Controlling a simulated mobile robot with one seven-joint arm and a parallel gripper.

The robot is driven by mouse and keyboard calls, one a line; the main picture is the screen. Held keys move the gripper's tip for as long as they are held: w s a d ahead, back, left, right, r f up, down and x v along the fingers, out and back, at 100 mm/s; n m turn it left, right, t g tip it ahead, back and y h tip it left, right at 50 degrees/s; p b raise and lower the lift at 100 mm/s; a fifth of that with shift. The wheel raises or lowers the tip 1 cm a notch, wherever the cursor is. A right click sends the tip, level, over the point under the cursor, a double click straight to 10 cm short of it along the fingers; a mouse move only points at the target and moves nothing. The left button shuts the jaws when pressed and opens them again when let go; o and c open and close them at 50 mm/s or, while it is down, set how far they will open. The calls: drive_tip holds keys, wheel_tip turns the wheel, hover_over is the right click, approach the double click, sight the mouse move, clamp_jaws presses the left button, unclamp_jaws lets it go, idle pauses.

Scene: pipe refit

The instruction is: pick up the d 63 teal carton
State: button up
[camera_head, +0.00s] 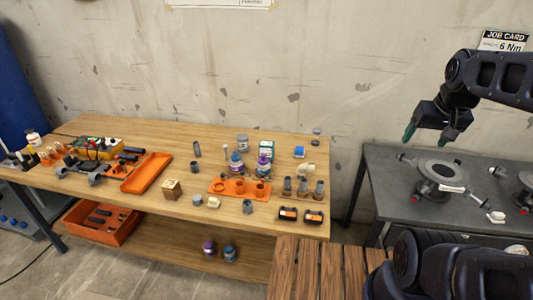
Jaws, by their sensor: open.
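A small white and teal carton (266,148) stands upright toward the back right of the wooden table. Its label is too small to read. Its lower part is partly hidden by a purple-topped bottle (263,166) in front of it. My gripper (429,134) is at the upper right, raised above the grey metal table, with its fingers apart and pointing down. Nothing shows between them. It is well to the right of the carton and not touching anything.
Around the carton are a grey cylinder (243,142), a blue item (299,152) and an orange holder (228,188) with cups. A flanged fitting (437,172) lies on the grey table. The wooden table's back left is fairly clear.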

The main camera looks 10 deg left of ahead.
drive_tip(key=w+a+f+m+g+y, duration=0.2)
drive_tip(key=w+a+f+y, duration=0.15)
drive_tip(key=w+a, duration=0.5)
drive_tip(key=w+a+f+m+g+y, duration=0.25)
drive_tip(key=w+a+f, duration=0.25)
drive_tip(key=w+a, duration=0.3)
drive_tip(key=w+a+f+m+g+y, duration=0.1)
drive_tip(key=w+a+f+g+y, duration=0.2)
drive_tip(key=w+a, duration=0.5)
drive_tip(key=w+a+f+m+y, duration=0.45)
drive_tip(key=w+a+f, duration=0.35)
drive_tip(key=w+f, duration=0.3)
drive_tip(key=m+t+y, duration=0.2)
drive_tip(key=m+y, duration=0.3)
drive_tip(key=m, duration=0.2)
approach(267, 147)
drive_tip(key=w, duration=0.3)
drive_tip(key=shift+w+f+h, duration=0.15)
drive_tip(key=shift+f+h, duration=0.1)
drive_tip(key=shift+f, duration=0.1)
drive_tip(key=shift+a+f+m, duration=0.15)
drive_tip(key=shift+a+m, duration=0.15)
drive_tip(key=shift+a, duration=0.05)
drive_tip(key=a, duration=0.7)
drive_tip(key=s+a, duration=0.1)
drive_tip(key=a, duration=0.1)
drive_tip(key=shift+f, duration=0.35)
drive_tip(key=shift+a, duration=0.6)
drive_tip(key=c, duration=1.2)
drive_tip(key=shift+r, duration=0.15)
